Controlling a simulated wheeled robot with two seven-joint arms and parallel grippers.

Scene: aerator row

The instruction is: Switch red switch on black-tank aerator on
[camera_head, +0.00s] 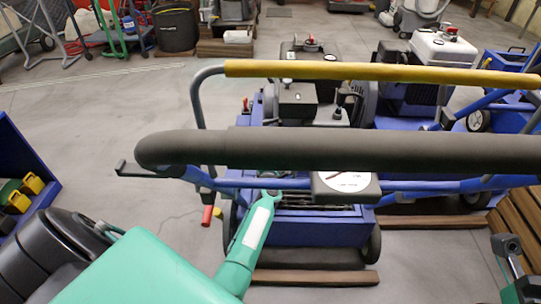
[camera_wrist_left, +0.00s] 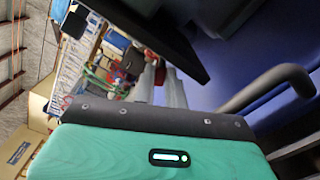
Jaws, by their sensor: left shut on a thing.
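The aerator with the dark engine and black tank (camera_head: 297,91) stands ahead in the head view, on a blue base (camera_head: 300,232). A small red part (camera_head: 245,103) shows at the left of its engine; I cannot tell if it is the red switch. My teal left arm reaches up from the bottom to my left gripper (camera_head: 269,194), at the blue crossbar below the black handle. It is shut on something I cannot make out. The left wrist view shows a dark red thing (camera_wrist_left: 132,62), blurred. A dark part with teal at the lower right (camera_head: 508,247) seems to be my right gripper; its jaws are unclear.
A thick black handle (camera_head: 340,149) and a yellow bar (camera_head: 400,71) cross in front of the engine. A black box (camera_head: 346,187) with a white disc hangs below. A white-tank aerator (camera_head: 442,49) stands at the right.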

